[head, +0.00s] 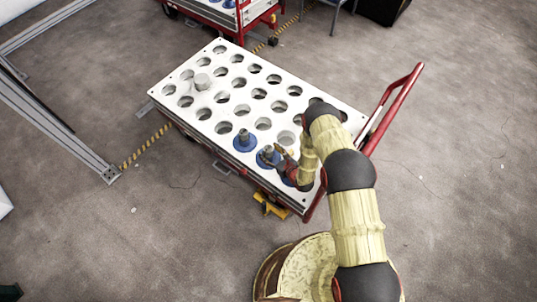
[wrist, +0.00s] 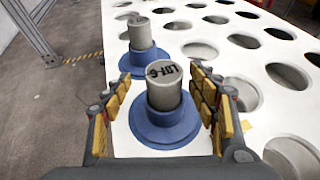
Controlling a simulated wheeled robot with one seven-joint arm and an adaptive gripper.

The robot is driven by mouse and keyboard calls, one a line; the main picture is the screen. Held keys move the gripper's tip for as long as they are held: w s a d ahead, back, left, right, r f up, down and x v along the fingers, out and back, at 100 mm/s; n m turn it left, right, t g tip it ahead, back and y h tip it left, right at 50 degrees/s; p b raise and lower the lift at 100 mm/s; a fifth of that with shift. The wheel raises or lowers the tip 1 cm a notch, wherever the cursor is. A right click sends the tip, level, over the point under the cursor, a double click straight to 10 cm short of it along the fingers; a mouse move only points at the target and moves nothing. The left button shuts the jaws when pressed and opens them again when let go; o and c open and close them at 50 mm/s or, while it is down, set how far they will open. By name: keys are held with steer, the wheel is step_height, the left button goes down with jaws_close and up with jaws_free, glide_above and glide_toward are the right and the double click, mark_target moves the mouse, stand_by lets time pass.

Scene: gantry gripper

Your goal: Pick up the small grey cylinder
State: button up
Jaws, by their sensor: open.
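A small grey cylinder (wrist: 164,88) with dark lettering on top stands upright in a blue flanged holder (wrist: 165,131) in the wrist view. My gripper (wrist: 160,95) is open, with its yellow-padded fingers on either side of this cylinder and a gap visible at each side. A second grey cylinder (wrist: 140,34) stands in another blue holder (wrist: 139,65) just beyond. In the head view, my gripper (head: 283,154) is at the near edge of the white panel, by a cylinder (head: 267,152) in a blue holder.
The white cart top (head: 216,132) has rows of round holes, mostly empty. A red handle (head: 400,98) rises at the cart's right. Another cart (head: 222,12) stands behind. Metal rails (head: 60,125) lie at the left. The floor at the right is open.

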steer(key=b+x, duration=0.2)
steer(key=x, duration=0.4)
steer(key=shift+w, duration=0.55)
steer(key=shift+r, duration=0.1)
steer(key=shift+c, duration=0.7)
jaws_close()
steer(key=shift+a, duration=0.1)
